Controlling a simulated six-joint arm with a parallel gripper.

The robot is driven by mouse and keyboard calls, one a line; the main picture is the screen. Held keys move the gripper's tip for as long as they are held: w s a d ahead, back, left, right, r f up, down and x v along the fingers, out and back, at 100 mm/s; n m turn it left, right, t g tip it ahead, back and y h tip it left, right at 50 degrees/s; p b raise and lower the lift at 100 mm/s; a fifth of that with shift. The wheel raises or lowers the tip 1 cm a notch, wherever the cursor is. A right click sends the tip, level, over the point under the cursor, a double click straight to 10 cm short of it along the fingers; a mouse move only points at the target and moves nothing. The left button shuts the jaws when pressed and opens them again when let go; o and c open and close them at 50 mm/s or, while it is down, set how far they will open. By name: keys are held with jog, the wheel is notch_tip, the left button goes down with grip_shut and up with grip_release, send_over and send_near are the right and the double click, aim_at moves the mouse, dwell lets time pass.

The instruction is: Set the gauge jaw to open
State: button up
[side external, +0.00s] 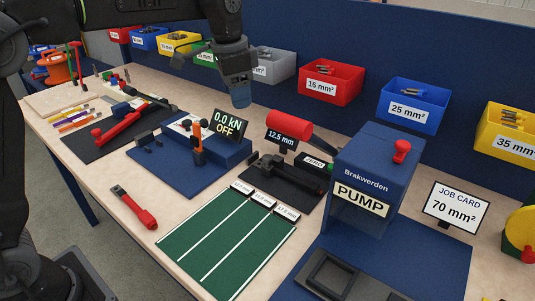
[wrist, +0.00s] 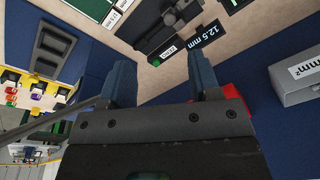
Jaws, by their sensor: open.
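The gauge (side external: 282,172) is a black device on a dark mat at the middle of the bench. Its display (side external: 282,136) reads 12.5 mm, and a red rounded handle (side external: 292,124) shows above it. A label reading ZERO (side external: 314,162) sits at its right end. In the wrist view the gauge (wrist: 168,22) and its display (wrist: 204,35) are at the top, beyond my fingers. My gripper (side external: 240,98) is open and empty, above and behind the gauge, to the left of the red handle. In the wrist view its fingers (wrist: 162,82) are apart, and a red part shows behind the right finger. The jaw's exact position is unclear.
A blue press with a 0.0 kN OFF display (side external: 228,123) stands left of the gauge. The blue pump box (side external: 375,180) stands right. Coloured bins (side external: 330,84) line the back panel. A green lane mat (side external: 225,240) and a red-handled tool (side external: 135,208) lie in front.

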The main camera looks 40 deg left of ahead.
aim_at(267, 156)
jog(key=w+d+f+m+g, duration=0.1)
jog(key=w+d+f+m, duration=0.1)
jog(key=w+f, duration=0.5)
jog(key=f, duration=1.3)
jog(key=shift+w, duration=0.4)
jog(key=shift+a+r, duration=0.1)
grip_shut()
